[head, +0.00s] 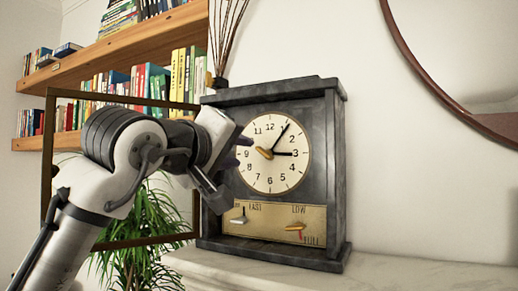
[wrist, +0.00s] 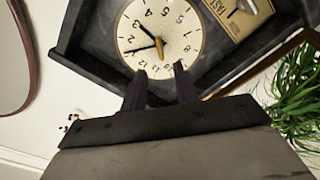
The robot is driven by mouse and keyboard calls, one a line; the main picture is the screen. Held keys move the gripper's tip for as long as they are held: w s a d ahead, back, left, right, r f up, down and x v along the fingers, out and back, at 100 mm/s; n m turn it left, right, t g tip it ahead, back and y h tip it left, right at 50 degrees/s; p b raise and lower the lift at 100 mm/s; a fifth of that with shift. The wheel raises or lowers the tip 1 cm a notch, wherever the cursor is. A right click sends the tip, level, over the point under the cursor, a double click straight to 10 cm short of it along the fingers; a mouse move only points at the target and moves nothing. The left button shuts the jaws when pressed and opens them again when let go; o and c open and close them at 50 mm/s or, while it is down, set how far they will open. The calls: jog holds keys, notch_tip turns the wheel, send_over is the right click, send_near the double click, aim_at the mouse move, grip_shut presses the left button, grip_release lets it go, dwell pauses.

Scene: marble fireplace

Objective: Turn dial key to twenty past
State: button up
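A dark stone clock (head: 338,170) stands upright on the mantel, with a round cream dial (head: 272,176). A gold dial key (head: 264,152) sits at the dial's centre, its end pointing up and left. One black hand (head: 282,134) points near 1, the other (head: 285,154) at 3. My gripper (head: 241,148) is at the dial's left edge in the head view, its fingers partly hidden. In the wrist view the clock appears turned around, and my gripper (wrist: 160,70) has its dark fingers apart. The gold key (wrist: 160,48) shows just beyond the gap, with nothing held.
Below the dial, a brass panel (head: 270,221) carries a silver lever (head: 239,217) and a gold lever (head: 296,227). The marble mantel (head: 400,275) is clear to the right. A round mirror frame (head: 430,75), bookshelves (head: 130,45) and a plant (head: 140,255) surround it.

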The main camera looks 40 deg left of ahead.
aim_at(263, 154)
jog(key=p+x, duration=0.2)
jog(key=x, duration=0.7)
jog(key=shift+w, duration=0.15)
grip_shut()
